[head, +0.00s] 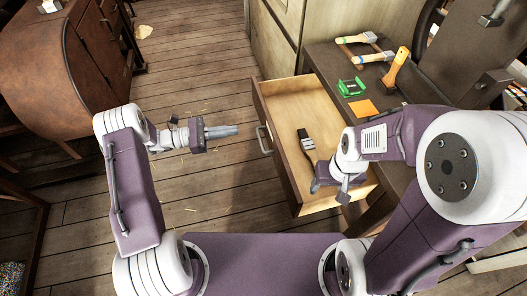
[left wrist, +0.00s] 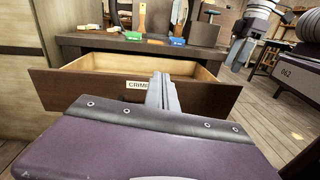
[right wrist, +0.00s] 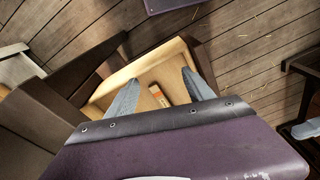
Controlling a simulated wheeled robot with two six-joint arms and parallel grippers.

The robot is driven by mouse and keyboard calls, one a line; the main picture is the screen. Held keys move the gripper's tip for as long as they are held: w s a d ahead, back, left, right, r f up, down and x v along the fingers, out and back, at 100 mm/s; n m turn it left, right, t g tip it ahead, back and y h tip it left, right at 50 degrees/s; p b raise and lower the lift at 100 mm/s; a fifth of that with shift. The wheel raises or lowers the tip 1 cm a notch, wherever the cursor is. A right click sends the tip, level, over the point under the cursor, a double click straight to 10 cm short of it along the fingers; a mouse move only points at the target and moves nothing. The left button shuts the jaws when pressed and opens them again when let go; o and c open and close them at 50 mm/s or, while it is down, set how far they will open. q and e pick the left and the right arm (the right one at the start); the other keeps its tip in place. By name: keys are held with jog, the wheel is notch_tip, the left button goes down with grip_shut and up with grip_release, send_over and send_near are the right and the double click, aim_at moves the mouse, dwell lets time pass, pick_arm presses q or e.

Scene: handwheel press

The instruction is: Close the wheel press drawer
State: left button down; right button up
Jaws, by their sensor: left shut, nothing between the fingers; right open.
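The wooden drawer (head: 294,102) is pulled out of the dark press table (head: 325,58), with a pale inside and a dark front carrying a metal handle (head: 263,140). In the left wrist view the drawer front (left wrist: 80,92) shows a label. My left gripper (head: 225,131) is shut and empty, a little left of the drawer front and apart from it in the head view. My right gripper (head: 343,190) is over the drawer's near side; in the right wrist view its open fingers (right wrist: 158,95) straddle part of the drawer interior.
On the table top lie hammers (head: 357,38), a green item (head: 351,87), an orange square (head: 363,107) and a wooden-handled tool (head: 396,68). A brown rounded cabinet (head: 75,65) stands at the left. The plank floor between is clear.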

pick_arm(q)
notch_tip(320, 180, down, 7)
jog(key=s+a+n+t+b, duration=0.1)
jog(key=s+a+n, duration=0.1)
pick_arm(e)
notch_tip(320, 180, down, 3)
jog(key=shift+f, duration=0.1)
jog(key=shift+s+r, duration=0.1)
jog(key=shift+r, duration=0.1)
jog(key=shift+d, duration=0.1)
pick_arm(q)
jog(key=b, duration=0.1)
send_near(272, 137)
jog(key=x, duration=0.7)
jog(key=shift+s+r, duration=0.3)
jog(key=shift+r, duration=0.05)
pick_arm(e)
jog(key=shift+f, duration=0.6)
